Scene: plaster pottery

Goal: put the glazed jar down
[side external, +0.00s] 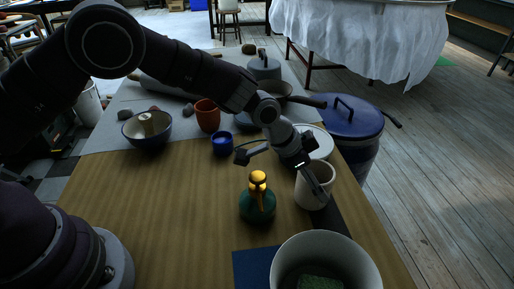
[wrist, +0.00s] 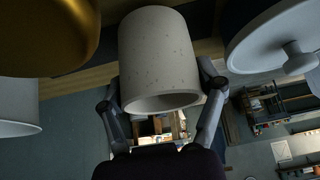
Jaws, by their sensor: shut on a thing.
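A cream, speckled jar (side external: 306,194), which I take as the glazed jar, is between the fingers of my gripper (side external: 317,184), near the table's right side. In the wrist view the jar (wrist: 158,55) fills the top middle, its open rim facing the camera. My gripper (wrist: 160,100) is shut on it, one finger along each side. In the side view the jar looks about upright, low over or on the table. I cannot tell whether its base touches, as the contact is not clear.
A green bottle with a gold top (side external: 257,203) stands close left of the jar. A large white pot (side external: 280,262) is in front, by a blue mat (side external: 250,262). A pale lidded vessel (side external: 322,140) is just behind. Bare wood (side external: 150,215) lies open on the left.

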